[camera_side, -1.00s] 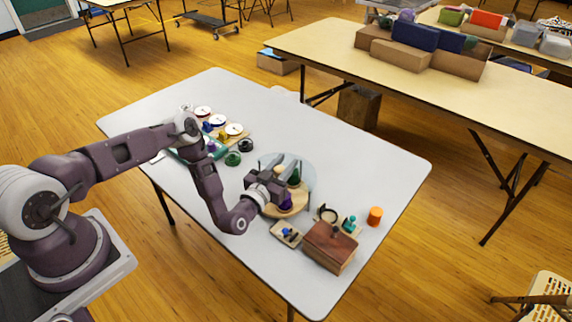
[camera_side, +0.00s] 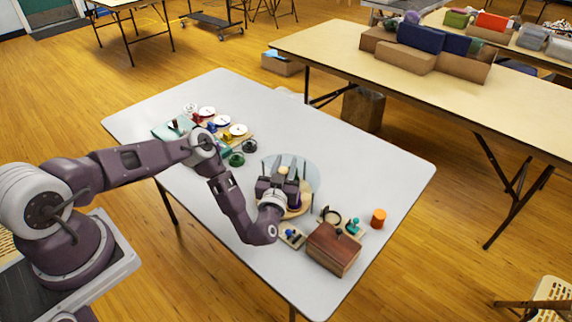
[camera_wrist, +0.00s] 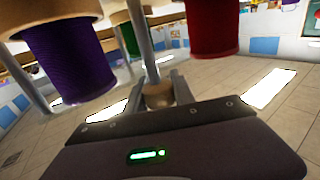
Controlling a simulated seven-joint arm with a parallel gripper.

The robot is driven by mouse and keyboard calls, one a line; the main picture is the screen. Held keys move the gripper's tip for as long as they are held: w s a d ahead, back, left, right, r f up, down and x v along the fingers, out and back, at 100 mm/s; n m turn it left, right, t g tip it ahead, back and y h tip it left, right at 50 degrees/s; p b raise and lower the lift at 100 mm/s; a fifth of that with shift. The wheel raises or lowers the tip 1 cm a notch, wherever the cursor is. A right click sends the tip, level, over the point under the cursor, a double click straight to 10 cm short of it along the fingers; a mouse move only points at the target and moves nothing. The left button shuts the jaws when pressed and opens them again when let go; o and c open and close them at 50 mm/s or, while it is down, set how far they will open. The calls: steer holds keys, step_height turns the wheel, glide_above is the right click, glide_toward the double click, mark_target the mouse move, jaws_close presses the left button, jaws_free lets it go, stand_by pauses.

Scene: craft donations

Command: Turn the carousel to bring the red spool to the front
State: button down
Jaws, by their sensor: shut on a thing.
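The carousel (camera_side: 300,212) is a round wooden stand with grey posts on the table, partly hidden by my gripper (camera_side: 281,176) in the side view. In the wrist view, a purple spool (camera_wrist: 70,58) hangs at the left and a red spool (camera_wrist: 212,28) at the right, both cut by the frame. A green spool (camera_wrist: 130,38) is partly visible between them, farther back. My gripper (camera_wrist: 160,90) is shut on a small wooden knob (camera_wrist: 158,98) low between the spools. The purple spool also shows in the side view (camera_side: 295,201); the red one is hidden there.
Close to the carousel's near right side are a brown wooden box (camera_side: 332,250), a small tray with a blue piece (camera_side: 291,236), a teal piece (camera_side: 353,226) and an orange cylinder (camera_side: 378,218). Dials and small parts (camera_side: 222,120) stand behind left.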

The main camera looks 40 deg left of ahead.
stand_by(0.4)
steer(key=c, duration=1.1)
jaws_free()
steer(key=shift+o, duration=0.2)
steer(key=shift+r, duration=0.1)
step_height(320, 180, up, 10)
steer(key=shift+c, duration=0.4)
